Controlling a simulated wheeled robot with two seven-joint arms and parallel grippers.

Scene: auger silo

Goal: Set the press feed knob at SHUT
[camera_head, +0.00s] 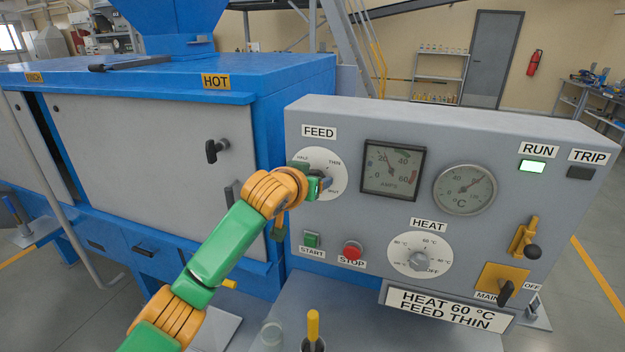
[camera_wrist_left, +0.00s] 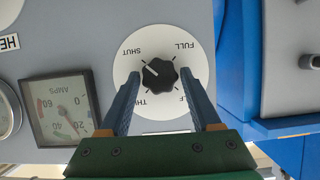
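The black lobed feed knob (camera_wrist_left: 159,76) sits on a round white dial (camera_wrist_left: 190,60) marked SHUT, FULL, HALF and THIN, shown upside down in the left wrist view. Its white pointer line slants to the upper left, toward the SHUT lettering. My left gripper (camera_wrist_left: 160,74) is open, with one finger on each side of the knob and a small gap seemingly left on both sides. In the head view the dial (camera_head: 325,160) is under the FEED label, and my left gripper (camera_head: 318,186) hides the knob. My right gripper is not in view.
The grey panel (camera_head: 400,120) also carries an amps gauge (camera_head: 391,170), a temperature gauge (camera_head: 465,190), a heat knob (camera_head: 419,260), a green start button (camera_head: 312,240) and a red stop button (camera_head: 352,250). The RUN lamp (camera_head: 532,166) glows green. A blue machine (camera_head: 290,75) stands left.

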